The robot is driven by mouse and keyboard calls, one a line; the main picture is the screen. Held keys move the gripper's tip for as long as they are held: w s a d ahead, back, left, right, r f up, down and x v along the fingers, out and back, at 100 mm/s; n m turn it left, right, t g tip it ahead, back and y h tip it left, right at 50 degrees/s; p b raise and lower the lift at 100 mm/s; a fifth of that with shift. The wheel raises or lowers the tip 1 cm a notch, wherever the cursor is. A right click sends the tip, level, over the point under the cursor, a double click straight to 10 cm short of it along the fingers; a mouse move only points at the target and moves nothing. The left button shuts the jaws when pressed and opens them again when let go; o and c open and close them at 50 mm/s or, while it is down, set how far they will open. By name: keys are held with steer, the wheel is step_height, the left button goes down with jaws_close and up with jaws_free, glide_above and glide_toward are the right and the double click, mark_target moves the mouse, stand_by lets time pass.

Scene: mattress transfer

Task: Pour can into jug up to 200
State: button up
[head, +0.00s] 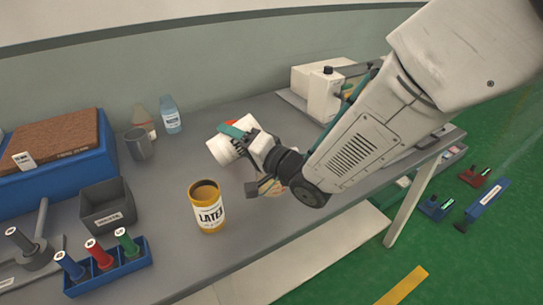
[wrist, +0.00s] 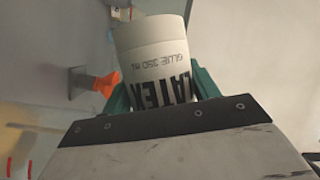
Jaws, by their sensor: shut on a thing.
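A white can (head: 222,150) is in my gripper (head: 242,137), held above the table and tilted well over onto its side. In the wrist view the can (wrist: 155,48) reads "LATEX" and "GLUE 350 ML" upside down, between the teal fingers. My gripper is shut on it. A yellow can (head: 207,212) with a white "LATEX" label stands upright below and left of my gripper, its top open. A grey jug-like vessel (head: 137,146) stands further back on the left. No scale or level can be read on it, and no stream of liquid shows.
The grey table (head: 255,208) holds a blue rack (head: 110,272) of coloured tools, a dark bin (head: 108,208), a blue crate (head: 85,170) and a clear bottle (head: 170,115). A white machine (head: 318,92) stands at the back right. Bare tabletop surrounds the yellow can.

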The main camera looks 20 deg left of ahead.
mark_target(220, 145)
steer(key=shift+f+m, duration=0.1)
steer(key=shift+m, duration=0.3)
stand_by(0.8)
steer(key=shift+r+n, duration=0.3)
steer(key=shift+n, duration=0.1)
step_height(220, 145, down, 2)
steer(key=n+h, duration=0.1)
steer(key=n, duration=0.2)
steer(key=shift+f+n+h, duration=0.1)
steer(key=shift+n+h, duration=0.3)
steer(key=shift+r+n+h, duration=0.35)
steer(key=shift+n+h, duration=0.05)
steer(key=shift+n, duration=0.2)
steer(key=shift+s+a+f+n+h, duration=0.4)
steer(key=shift+a+f+n, duration=0.1)
steer(key=shift+n, duration=0.1)
steer(key=shift+s+a+r+n+t+h+b, duration=0.3)
steer(key=shift+s+r+n+h+b, duration=0.15)
steer(key=shift+n, duration=0.25)
steer(key=shift+s+a+r+n+t+h+b, duration=0.2)
steer(key=shift+a+r+n+t+h+b, duration=0.15)
steer(key=shift+n, duration=0.25)
steer(key=shift+s+a+r+n+t+h+b, duration=0.15)
steer(key=shift+s+a+r+n+h, duration=0.1)
steer(key=shift+n+h, duration=0.25)
